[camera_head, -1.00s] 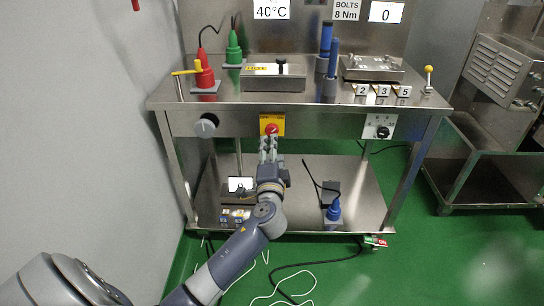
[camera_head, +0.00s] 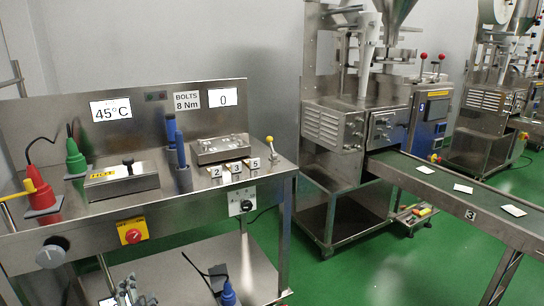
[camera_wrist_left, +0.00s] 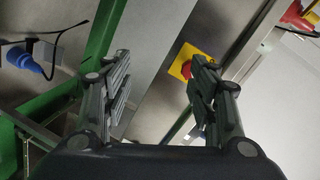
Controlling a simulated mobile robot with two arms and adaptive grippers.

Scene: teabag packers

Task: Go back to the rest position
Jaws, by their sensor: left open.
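My left gripper (camera_head: 126,290) is at the bottom edge of the head view, below the front edge of the steel workbench (camera_head: 85,250). It is open and empty. In the left wrist view its two fingers (camera_wrist_left: 160,80) stand apart with nothing between the tips. A red knob on a yellow plate (camera_head: 132,231) is on the bench front, above the gripper and apart from it. The yellow plate also shows in the left wrist view (camera_wrist_left: 179,66), beyond the fingers. My right gripper is not in view.
A blue plug (camera_head: 228,294) is on the lower shelf; it also shows in the left wrist view (camera_wrist_left: 24,60). The bench display (camera_head: 111,110) reads 45°C. A packing machine (camera_head: 345,125) and conveyor (camera_head: 450,190) stand at right.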

